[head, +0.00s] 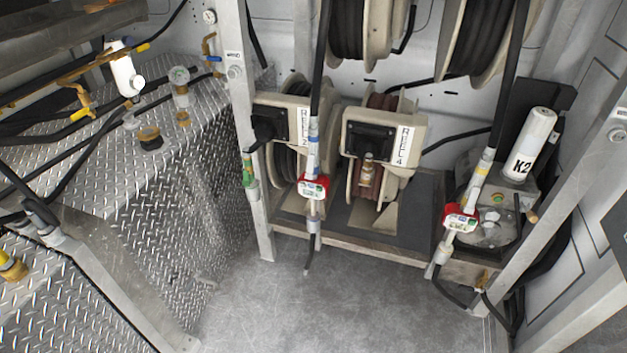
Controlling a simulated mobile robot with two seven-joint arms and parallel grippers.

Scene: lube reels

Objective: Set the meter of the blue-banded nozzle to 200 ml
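The blue-banded nozzle (312,150) hangs upright from a black hose in front of the reels in the middle. Its red and white meter (313,187) sits below the blue band; its display is too small to read. A second nozzle with a yellow band (481,172) hangs at the right, slightly tilted, with a similar red meter (461,217). Neither of my grippers shows in the head view.
Reels marked REEL 2 (284,121) and REEL 4 (384,137) stand behind the nozzles. A white K2 cylinder (530,145) stands at right. A diamond-plate tank (160,230) fills the left. The grey floor (300,310) in front is clear.

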